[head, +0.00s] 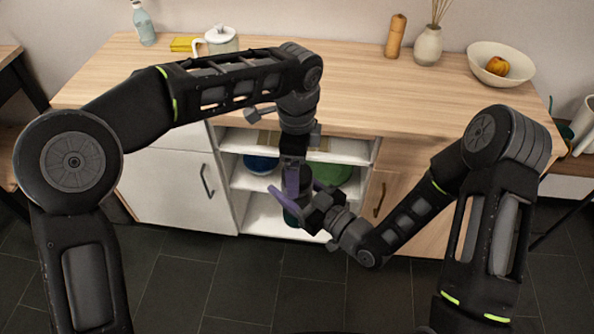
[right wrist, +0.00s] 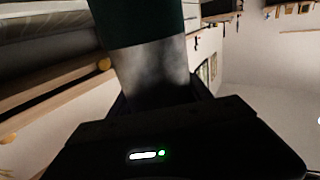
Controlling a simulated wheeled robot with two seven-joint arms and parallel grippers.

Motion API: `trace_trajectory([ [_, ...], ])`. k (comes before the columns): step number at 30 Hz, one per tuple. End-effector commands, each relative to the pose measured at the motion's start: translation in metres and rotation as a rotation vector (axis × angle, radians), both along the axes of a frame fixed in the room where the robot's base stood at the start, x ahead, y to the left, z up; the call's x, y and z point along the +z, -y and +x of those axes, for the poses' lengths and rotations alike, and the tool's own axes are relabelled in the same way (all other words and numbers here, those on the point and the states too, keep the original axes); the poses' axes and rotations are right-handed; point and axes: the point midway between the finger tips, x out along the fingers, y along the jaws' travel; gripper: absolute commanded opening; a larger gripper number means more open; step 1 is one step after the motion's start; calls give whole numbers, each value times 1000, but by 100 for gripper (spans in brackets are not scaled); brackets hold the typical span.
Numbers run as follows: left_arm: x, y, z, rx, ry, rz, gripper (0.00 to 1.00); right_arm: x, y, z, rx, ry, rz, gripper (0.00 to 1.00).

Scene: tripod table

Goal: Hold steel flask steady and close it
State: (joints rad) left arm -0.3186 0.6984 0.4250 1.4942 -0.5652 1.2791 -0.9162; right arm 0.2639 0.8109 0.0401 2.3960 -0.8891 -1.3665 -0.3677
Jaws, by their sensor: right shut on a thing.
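The steel flask (right wrist: 150,72) shows close up in the right wrist view, with a bare steel part nearest me and a dark green part beyond it. My right gripper (head: 302,200) is shut on the steel part. In the head view the flask is mostly hidden behind the grippers. My left gripper (head: 293,188) points down from above, right beside the right one. Its fingers overlap the purple parts there, so I cannot tell whether it is open or touches the flask. The cap cannot be made out.
Both grippers are in front of the open shelves of a wooden-topped cabinet (head: 365,100). A blue dish (head: 260,163) and a green dish (head: 333,172) are on a shelf.

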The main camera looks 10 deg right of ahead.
Motion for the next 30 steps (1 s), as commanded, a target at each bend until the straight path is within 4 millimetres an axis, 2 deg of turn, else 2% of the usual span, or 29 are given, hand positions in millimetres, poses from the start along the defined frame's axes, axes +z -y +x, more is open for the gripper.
trace_trajectory([
  [6,36,0,1,1,3,-3,86,1,0,0,0,3,1,0],
  [12,52,0,0,0,1,-1,86,1,0,0,0,3,1,0],
  [26,52,0,0,1,0,-1,86,1,0,0,0,3,1,0],
  [30,43,-8,4,19,-10,10,86,1,0,0,0,3,1,0],
])
